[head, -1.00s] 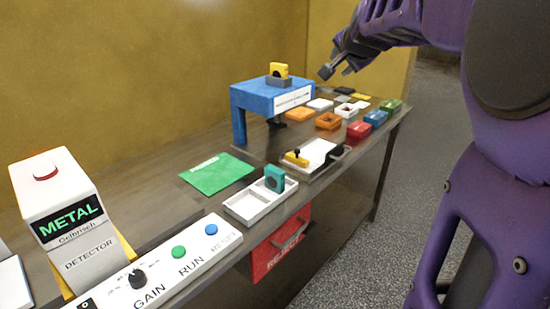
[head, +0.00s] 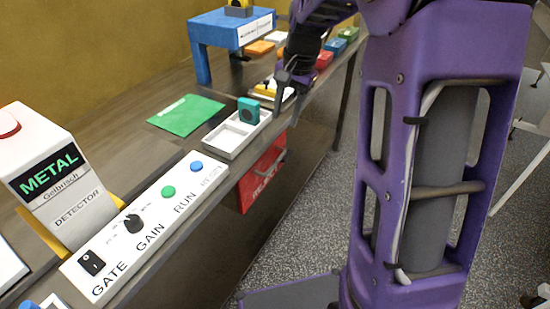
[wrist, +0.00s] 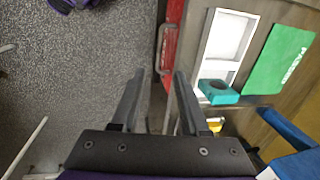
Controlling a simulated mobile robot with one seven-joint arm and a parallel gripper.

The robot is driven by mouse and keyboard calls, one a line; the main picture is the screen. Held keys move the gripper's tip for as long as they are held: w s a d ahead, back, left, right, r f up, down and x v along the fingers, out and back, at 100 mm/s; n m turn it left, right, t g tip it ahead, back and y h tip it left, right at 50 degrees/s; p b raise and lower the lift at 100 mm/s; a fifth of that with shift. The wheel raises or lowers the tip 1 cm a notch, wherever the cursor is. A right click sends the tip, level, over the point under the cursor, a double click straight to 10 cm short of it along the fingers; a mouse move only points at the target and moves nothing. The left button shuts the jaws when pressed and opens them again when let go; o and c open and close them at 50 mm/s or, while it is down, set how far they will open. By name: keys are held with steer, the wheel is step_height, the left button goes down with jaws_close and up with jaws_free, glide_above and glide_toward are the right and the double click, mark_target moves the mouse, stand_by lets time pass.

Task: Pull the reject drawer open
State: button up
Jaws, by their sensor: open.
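The reject drawer (head: 258,188) shows its red front with white REJECT lettering below the bench edge in the head view. It looks flush with the bench side. In the wrist view its front is a narrow red strip (wrist: 173,32). A grey bar handle (wrist: 161,48) stands off that front, seen ahead of and between my fingertips. My gripper (wrist: 159,76) is open and empty, its two dark fingers apart. In the head view my gripper (head: 284,88) points down beside the bench's front edge, past the drawer. I see no contact with the handle.
On the bench (head: 160,125) are a white two-part tray (head: 228,140) with a teal block (head: 249,110), a green sheet (head: 187,112), a blue stand (head: 213,32) and a metal detector (head: 65,185) with a control panel (head: 150,222). The speckled floor beside the bench is clear near the drawer.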

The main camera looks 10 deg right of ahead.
mark_target(273, 165)
steer(key=f+b, duration=0.1)
steer(key=f, duration=0.4)
steer(key=w+a+f+b, duration=0.1)
steer(key=f, duration=0.5)
steer(key=w+a+f+b, duration=0.1)
steer(key=f, duration=0.5)
steer(key=shift+w+a, duration=0.1)
steer(key=shift+a, duration=0.05)
steer(key=shift+r, duration=0.1)
steer(key=shift+c, duration=0.3)
jaws_close()
stand_by(0.3)
